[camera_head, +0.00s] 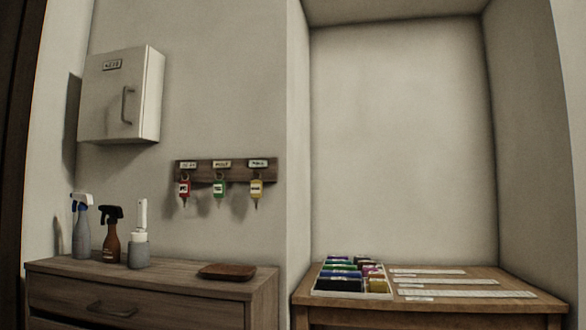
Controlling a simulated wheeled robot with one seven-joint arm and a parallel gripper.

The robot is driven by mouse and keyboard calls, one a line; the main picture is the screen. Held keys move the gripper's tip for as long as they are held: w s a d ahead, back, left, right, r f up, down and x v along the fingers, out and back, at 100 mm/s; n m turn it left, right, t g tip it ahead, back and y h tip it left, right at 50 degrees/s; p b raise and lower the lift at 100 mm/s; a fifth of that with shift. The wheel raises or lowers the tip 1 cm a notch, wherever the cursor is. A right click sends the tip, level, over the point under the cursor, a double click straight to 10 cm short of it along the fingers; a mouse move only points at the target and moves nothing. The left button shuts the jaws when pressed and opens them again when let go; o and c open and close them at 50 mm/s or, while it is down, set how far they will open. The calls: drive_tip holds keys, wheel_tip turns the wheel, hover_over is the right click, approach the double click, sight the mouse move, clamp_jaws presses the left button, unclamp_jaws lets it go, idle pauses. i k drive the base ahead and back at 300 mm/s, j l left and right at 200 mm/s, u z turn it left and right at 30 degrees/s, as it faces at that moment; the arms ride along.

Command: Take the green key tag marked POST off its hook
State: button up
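The green key tag (219,188) hangs from the middle hook of a dark wooden rack (203,174) on the wall. Its label is too small to read. A red key tag (184,188) hangs to its left and a yellow key tag (256,188) to its right, each on its own hook with a small label plate above. The tags hang apart from one another. My gripper is not in this view.
Below stands a wooden dresser (150,287) with two spray bottles (81,228) (112,235), a grey cup holding a white object (139,249), and a brown tray (227,271). A white cabinet (122,95) hangs upper left. A table (470,303) with a divided tray (317,292) stands right.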

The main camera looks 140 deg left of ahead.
sight(219, 184)
drive_tip(key=u, duration=4.95)
drive_tip(key=i+j+z, duration=0.15)
drive_tip(key=i+j, duration=0.4)
drive_tip(key=i, duration=0.05)
